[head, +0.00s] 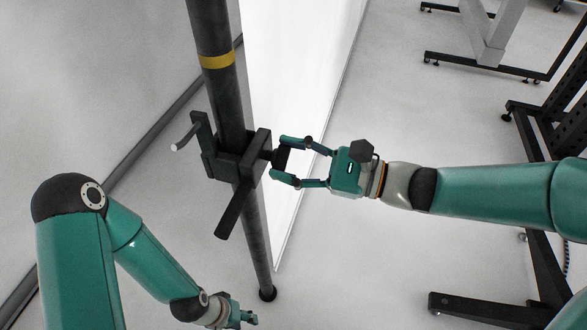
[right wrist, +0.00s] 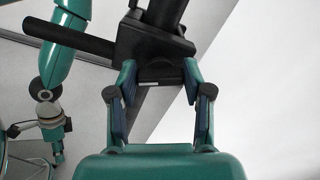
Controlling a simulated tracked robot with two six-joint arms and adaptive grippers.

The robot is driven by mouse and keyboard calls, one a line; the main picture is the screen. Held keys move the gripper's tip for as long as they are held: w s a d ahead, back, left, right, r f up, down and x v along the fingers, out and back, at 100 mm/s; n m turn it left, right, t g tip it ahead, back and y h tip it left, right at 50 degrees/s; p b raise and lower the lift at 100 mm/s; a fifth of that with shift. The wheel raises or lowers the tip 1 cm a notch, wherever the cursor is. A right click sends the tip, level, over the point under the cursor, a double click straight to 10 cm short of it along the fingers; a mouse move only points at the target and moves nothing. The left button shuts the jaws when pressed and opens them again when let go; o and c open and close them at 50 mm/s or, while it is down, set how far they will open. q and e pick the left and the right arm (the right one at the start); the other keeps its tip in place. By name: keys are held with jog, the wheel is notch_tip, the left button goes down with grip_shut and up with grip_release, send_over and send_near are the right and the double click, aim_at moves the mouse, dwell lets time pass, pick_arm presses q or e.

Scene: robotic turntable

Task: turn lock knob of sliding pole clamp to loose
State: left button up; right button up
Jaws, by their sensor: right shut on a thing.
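A black sliding pole clamp (head: 222,163) sits around a dark upright pole (head: 235,105). Its lock knob (head: 281,158) sticks out on the right side, and my right gripper (head: 279,160) is shut on it from the right. In the right wrist view the knob (right wrist: 158,78) lies between the two fingertips, with the clamp body (right wrist: 148,44) just beyond; the knob is partly hidden by the fingers. My left gripper (head: 248,318) is low in the head view, well below and apart from the clamp; its jaws are too small to read.
A black bar handle (head: 230,213) slants down from the clamp, and a smaller crank handle (head: 188,133) juts out to its left. A yellow band (head: 216,61) rings the pole above. A white panel (head: 290,60) stands behind. Black-footed frames (head: 490,65) stand at right.

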jog(key=n+b, duration=0.3)
jog(key=b, duration=0.1)
jog(key=n+b, duration=0.8)
jog(key=shift+s+a+f, duration=0.2)
jog(key=shift+s+f, duration=0.1)
jog(key=shift+f, duration=0.05)
jog(key=shift+r+n+b, duration=0.1)
jog(key=shift+n+b, duration=0.25)
jog(key=shift+n, duration=0.85)
jog(key=o, duration=1.1)
jog(key=shift+c, duration=0.2)
jog(key=shift+o, duration=0.5)
jog(key=shift+d, duration=0.1)
